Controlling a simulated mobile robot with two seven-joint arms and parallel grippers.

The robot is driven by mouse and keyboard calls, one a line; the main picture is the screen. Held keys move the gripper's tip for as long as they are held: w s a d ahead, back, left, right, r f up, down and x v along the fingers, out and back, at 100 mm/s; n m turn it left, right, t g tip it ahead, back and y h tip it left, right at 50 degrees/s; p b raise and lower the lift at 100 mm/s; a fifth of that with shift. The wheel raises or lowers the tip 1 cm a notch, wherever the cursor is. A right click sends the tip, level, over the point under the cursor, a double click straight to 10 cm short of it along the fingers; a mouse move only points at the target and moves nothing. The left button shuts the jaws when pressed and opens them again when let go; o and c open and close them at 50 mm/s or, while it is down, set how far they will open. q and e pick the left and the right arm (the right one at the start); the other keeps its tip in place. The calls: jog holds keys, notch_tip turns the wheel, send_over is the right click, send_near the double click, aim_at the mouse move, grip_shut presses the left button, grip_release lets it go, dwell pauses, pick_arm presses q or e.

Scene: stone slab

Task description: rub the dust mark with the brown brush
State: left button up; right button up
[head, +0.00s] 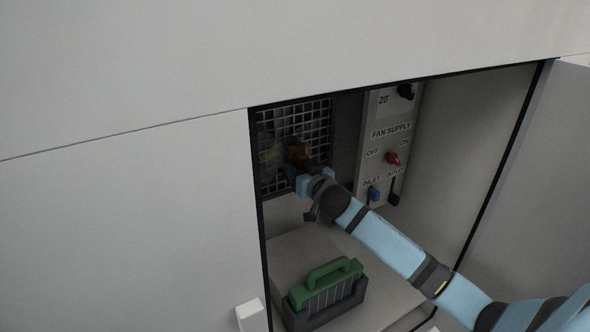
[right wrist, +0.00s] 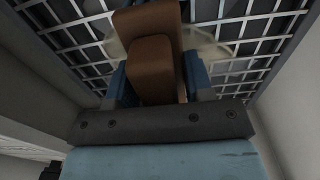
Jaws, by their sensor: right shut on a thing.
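My right gripper (head: 309,178) is inside the open cabinet recess, shut on the brown brush (head: 297,155). In the right wrist view the brown brush (right wrist: 150,55) sits between the two blue fingers of the gripper (right wrist: 156,82), with its far end up against the wire grille. A pale tan dust mark (right wrist: 208,50) shows on the grille behind the brush, on both sides of it. In the head view the dust mark (head: 272,152) shows just left of the brush, and the brush and gripper hide part of it. My left gripper is not in view.
The grille (head: 318,112) fills the recess's back left. A fan supply panel (head: 384,140) with a red switch, a blue switch and black handles stands right of it. A green-handled block (head: 327,290) rests on the recess floor. Cabinet walls (head: 480,140) bound the space.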

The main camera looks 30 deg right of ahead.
jog(key=shift+s+d+p, duration=0.2)
jog(key=shift+d+p, duration=0.4)
jog(key=shift+d, duration=2.7)
jog(key=shift+r+p, duration=1.05)
jog(key=shift+r, duration=0.05)
jog(key=shift+w+a+p, duration=0.15)
jog(key=shift+a+p, duration=0.1)
jog(key=shift+a, duration=2.15)
jog(key=shift+w+a+p, duration=0.15)
jog(key=shift+a+p, duration=0.1)
jog(key=shift+a, duration=2.1)
jog(key=shift+w+a, duration=0.15)
jog(key=shift+a, duration=2.7)
jog(key=shift+r+p, duration=0.45)
jog(key=shift+r, duration=0.6)
jog(key=shift+s+d, duration=0.2)
jog(key=shift+d, duration=3.65)
jog(key=shift+s+d, duration=0.2)
jog(key=shift+d, duration=3.6)
